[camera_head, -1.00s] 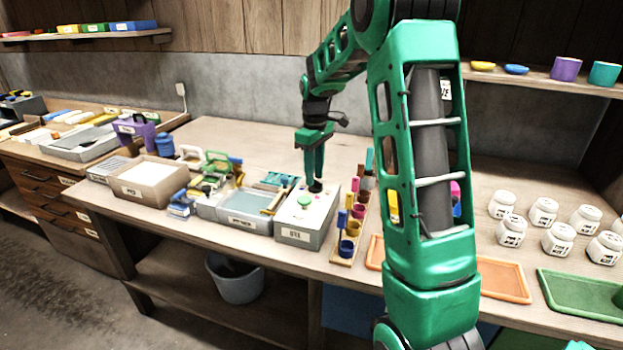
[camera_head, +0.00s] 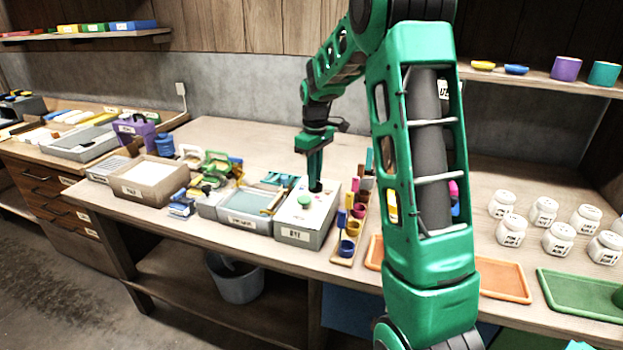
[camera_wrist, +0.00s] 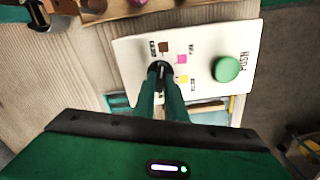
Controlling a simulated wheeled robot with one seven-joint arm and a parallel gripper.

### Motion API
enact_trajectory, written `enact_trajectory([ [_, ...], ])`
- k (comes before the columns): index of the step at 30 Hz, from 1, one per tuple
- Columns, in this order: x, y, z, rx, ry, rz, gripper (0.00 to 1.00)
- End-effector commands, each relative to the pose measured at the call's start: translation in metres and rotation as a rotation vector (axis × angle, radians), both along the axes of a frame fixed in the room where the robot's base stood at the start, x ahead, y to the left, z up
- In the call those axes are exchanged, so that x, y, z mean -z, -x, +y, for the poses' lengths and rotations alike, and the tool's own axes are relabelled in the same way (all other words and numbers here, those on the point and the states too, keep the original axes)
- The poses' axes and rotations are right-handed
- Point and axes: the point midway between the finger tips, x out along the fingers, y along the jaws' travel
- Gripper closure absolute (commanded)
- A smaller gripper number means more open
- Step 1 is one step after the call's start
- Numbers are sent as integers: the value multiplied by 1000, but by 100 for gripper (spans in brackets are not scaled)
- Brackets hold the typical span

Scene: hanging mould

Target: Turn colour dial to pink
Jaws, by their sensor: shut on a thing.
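The dye box (camera_head: 293,234) is a pale grey box on the bench with a green push button (camera_head: 304,202) on top. Its black colour dial (camera_wrist: 160,70) shows in the wrist view, with brown (camera_wrist: 164,47), pink (camera_wrist: 181,59), yellow (camera_wrist: 183,79) and green patches around it. My gripper (camera_wrist: 161,84) points down over the box and is shut on the dial, with a finger on either side. It also shows in the head view (camera_head: 315,184). The fingers hide part of the dial, and I cannot tell surely which colour it points at.
A grey tray box (camera_head: 243,222) stands just left of the dye box. A wooden rack (camera_head: 347,243) with small coloured cups stands close on the right. White jars (camera_head: 558,238) and orange and green trays lie farther right. The bench behind is clear.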

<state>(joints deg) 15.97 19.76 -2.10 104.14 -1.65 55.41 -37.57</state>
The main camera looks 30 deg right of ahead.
Motion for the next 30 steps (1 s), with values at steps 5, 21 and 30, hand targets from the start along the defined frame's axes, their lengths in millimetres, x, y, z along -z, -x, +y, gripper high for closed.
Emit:
enact_trajectory([
  [5,0,0,0,85,-1,0,100],
  [21,0,0,-3,547,1,0,100],
  [30,-1,0,-3,739,1,0,100],
])
